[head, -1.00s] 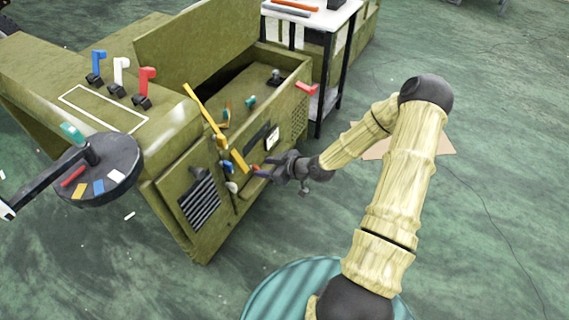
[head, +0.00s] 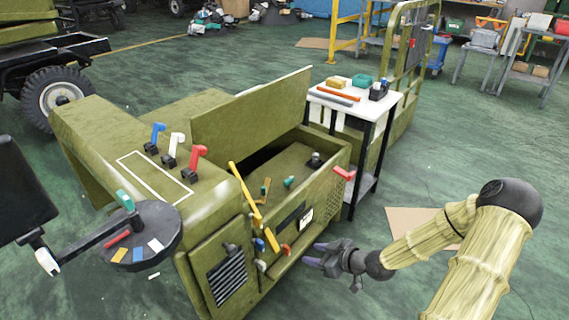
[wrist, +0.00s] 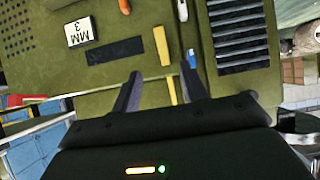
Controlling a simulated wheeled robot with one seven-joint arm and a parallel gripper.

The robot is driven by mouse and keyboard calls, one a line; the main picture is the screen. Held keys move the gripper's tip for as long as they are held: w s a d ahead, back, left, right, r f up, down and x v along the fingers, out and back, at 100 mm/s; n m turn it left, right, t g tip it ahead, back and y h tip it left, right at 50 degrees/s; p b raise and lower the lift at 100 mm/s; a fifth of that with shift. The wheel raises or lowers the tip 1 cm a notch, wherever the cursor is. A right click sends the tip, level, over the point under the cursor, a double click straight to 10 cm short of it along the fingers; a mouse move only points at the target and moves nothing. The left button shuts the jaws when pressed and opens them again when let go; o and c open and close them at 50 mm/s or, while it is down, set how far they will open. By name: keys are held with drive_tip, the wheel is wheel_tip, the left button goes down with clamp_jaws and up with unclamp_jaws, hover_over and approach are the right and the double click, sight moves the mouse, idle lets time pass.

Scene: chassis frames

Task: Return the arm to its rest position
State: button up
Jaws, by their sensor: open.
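My gripper (head: 314,256) is at the end of my yellowish, ribbed arm, close to the front of the green chassis (head: 215,205) in the head view. In the wrist view my gripper (wrist: 160,88) has its two dark fingers spread, with nothing held between them. A yellow bar (wrist: 171,90) on the chassis shows beyond the gap between the fingers. A blue-tipped part (wrist: 191,55) is just right of it. Whether the fingers touch the chassis front cannot be told. My arm is bent and reaches in from the lower right.
A white-topped table (head: 372,103) with tools stands behind the chassis. A round dark tray (head: 150,238) on an arm is at the left. A flat tan sheet (head: 410,222) lies on the floor behind my arm. The green floor at the right is mostly clear.

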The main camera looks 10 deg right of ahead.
drive_tip(key=s+a+r+m+g+h+p, duration=0.1)
drive_tip(key=s+a+r+m+g+h, duration=0.2)
drive_tip(key=s+r+m+g+h, duration=0.85)
drive_tip(key=s+r+n+t+y+p, duration=0.1)
drive_tip(key=r+t+y+p, duration=0.1)
drive_tip(key=r+p, duration=1.3)
drive_tip(key=s+r+n+t+y+p, duration=0.1)
drive_tip(key=s+r+n+t+p, duration=0.1)
drive_tip(key=r+p, duration=1.4)
wheel_tip(320, 180, up, 6)
drive_tip(key=shift+a+f+t+y+p, duration=0.15)
drive_tip(key=shift+t+y+p, duration=0.2)
drive_tip(key=shift+t, duration=0.3)
